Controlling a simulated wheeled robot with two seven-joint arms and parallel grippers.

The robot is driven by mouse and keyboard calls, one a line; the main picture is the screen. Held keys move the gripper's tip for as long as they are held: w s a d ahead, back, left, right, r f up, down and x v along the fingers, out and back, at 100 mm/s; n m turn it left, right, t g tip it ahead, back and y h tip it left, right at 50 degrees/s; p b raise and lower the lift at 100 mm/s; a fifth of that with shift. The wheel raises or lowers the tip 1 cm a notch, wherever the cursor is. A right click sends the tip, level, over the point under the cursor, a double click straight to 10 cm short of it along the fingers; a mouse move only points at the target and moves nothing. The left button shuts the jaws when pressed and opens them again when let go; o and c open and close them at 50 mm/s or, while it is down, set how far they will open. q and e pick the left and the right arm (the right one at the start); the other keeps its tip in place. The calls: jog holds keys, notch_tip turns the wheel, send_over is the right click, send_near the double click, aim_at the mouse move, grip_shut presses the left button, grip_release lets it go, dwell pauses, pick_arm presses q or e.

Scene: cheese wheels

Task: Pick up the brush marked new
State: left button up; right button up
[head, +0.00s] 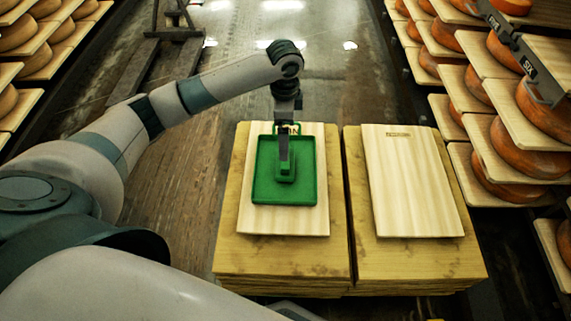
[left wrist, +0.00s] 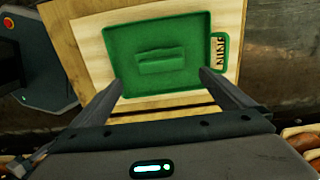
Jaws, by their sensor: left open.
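A green rectangular tray-like piece (head: 265,190) with a raised rim lies on a pale board on the left stack. A raised green block (head: 287,172), like a brush handle, stands in its middle; it also shows in the left wrist view (left wrist: 162,60). I cannot tell if the block is a separate brush. A small green-edged tag (left wrist: 219,52) with dark letters sits beside the rim; I cannot read it surely, and no "new" mark is legible. My left gripper (head: 284,158) is above the green piece, open and empty, its fingers apart in the left wrist view (left wrist: 161,80).
The left stack of yellowish boards (head: 235,245) stands beside a right stack (head: 400,250) topped by a bare pale board (head: 410,185). Shelves of orange cheese wheels (head: 500,170) line the right, and more shelves (head: 30,45) the left. A wooden frame (head: 150,60) stands on the floor behind.

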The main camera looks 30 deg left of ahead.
aim_at(285, 163)
pick_arm(q)
notch_tip(285, 163, down, 6)
jog(key=shift+f, duration=0.1)
pick_arm(e)
jog(key=shift+w+a+f+t, duration=0.1)
jog(key=shift+w+a+t, duration=0.35)
jog(key=shift+a, duration=0.25)
jog(key=shift+d, duration=0.1)
pick_arm(q)
jog(key=shift+f+b, duration=0.25)
jog(key=shift+b, duration=0.05)
jog(key=shift+f+b, duration=0.3)
jog(key=shift+f, duration=2.05)
jog(key=shift+w, duration=0.1)
pick_arm(e)
jog(key=shift+w+a+f+y, duration=0.1)
jog(key=shift+w+a+y, duration=0.2)
jog(key=shift+w+a, duration=0.1)
pick_arm(q)
jog(key=c, duration=0.9)
pick_arm(e)
jog(key=shift+s, duration=0.1)
